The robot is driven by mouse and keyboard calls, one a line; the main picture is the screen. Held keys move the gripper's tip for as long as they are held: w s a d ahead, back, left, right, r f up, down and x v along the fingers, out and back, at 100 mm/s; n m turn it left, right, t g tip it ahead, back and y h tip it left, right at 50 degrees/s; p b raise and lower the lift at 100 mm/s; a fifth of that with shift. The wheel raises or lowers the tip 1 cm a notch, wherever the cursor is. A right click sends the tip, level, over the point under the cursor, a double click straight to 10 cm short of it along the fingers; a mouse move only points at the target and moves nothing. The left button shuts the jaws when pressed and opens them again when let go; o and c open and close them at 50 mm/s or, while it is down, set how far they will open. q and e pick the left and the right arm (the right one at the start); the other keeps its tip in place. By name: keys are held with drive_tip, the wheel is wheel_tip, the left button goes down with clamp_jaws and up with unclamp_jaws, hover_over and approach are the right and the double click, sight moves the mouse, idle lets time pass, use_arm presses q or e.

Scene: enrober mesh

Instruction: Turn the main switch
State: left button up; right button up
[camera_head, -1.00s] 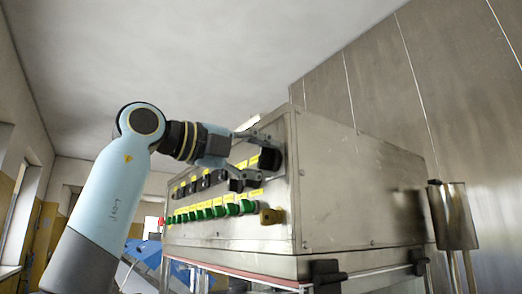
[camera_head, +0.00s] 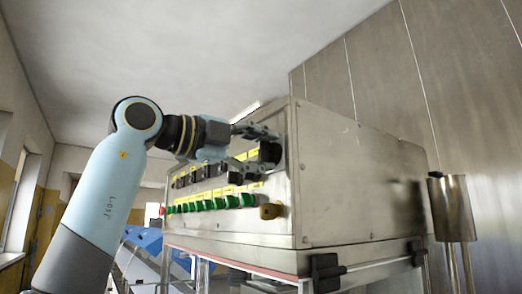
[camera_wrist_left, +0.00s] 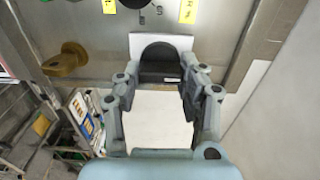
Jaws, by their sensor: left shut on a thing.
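The main switch is a black knob (camera_head: 270,153) on a pale plate at the upper right end of the steel cabinet's front panel. It also shows in the left wrist view (camera_wrist_left: 160,66), between my fingertips. My left gripper (camera_head: 262,153) reaches it from the left, with one finger above and one below in the head view. In the left wrist view my left gripper (camera_wrist_left: 160,82) has a finger on each side of the knob and is shut on it. The fingers hide parts of the knob's sides, and its exact angle is hard to tell. My right gripper is out of view.
Several green knobs (camera_head: 231,200) and black switches with yellow labels line the panel to the left. A brass-coloured knob (camera_head: 271,211) sits just below the main switch; it shows in the wrist view (camera_wrist_left: 62,60). A steel cylinder (camera_head: 453,208) stands right of the cabinet (camera_head: 350,190).

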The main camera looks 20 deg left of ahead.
use_arm(q)
drive_tip(key=o, duration=1.2)
drive_tip(key=shift+c, duration=0.2)
drive_tip(key=v, duration=1.2)
